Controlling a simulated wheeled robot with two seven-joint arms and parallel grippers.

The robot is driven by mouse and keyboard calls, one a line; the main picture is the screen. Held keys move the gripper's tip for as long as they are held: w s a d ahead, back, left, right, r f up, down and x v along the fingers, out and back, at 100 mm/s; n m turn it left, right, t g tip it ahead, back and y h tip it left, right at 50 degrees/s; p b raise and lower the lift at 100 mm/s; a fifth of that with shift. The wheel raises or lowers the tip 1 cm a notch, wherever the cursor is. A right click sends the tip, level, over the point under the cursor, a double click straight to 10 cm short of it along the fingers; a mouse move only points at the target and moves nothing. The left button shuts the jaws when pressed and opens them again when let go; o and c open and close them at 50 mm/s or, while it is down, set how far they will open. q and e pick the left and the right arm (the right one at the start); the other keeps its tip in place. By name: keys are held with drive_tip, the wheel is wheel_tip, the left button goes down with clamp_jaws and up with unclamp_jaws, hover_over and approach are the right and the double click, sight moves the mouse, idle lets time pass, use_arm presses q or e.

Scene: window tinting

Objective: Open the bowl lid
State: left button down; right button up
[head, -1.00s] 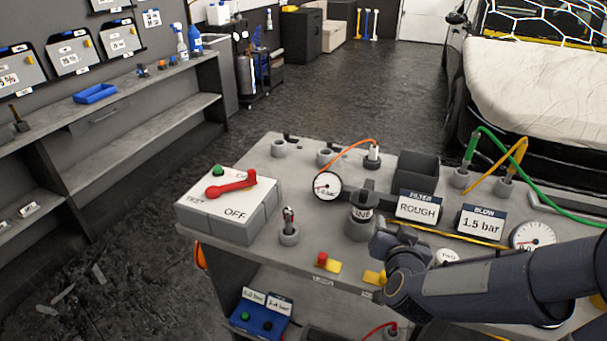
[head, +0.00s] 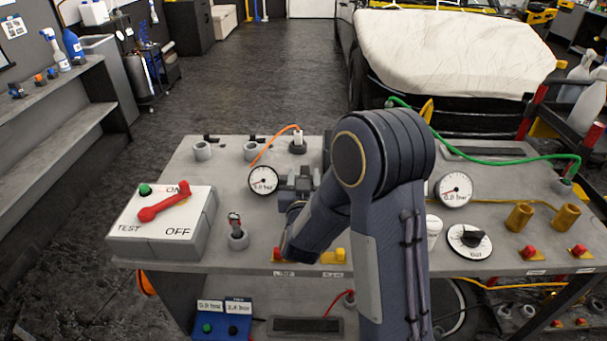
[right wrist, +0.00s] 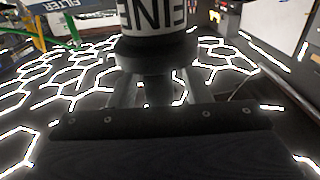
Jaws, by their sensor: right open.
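The filter bowl labelled FINE (right wrist: 150,15) shows upside down at the top of the right wrist view. Its dark lid (right wrist: 155,50) has a narrower stem below it in that picture. My right gripper (right wrist: 155,92) is open, with one finger on each side of the stem; whether they touch it I cannot tell. In the head view my right gripper (head: 298,183) is by the bench middle, right of the switch box. My right arm hides most or all of the bowl there. My left gripper is not in view.
The grey bench (head: 222,180) carries a switch box (head: 160,235) with a red lever, a left gauge (head: 263,180) and a right gauge (head: 453,190). A black dial (head: 468,240) and brass-coloured fittings (head: 520,217) stand at right. A green hose (head: 500,160) runs along the back.

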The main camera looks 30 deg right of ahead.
drive_tip(key=shift+w, duration=0.1)
clamp_jaws()
drive_tip(key=shift+d, duration=0.1)
idle(0.3)
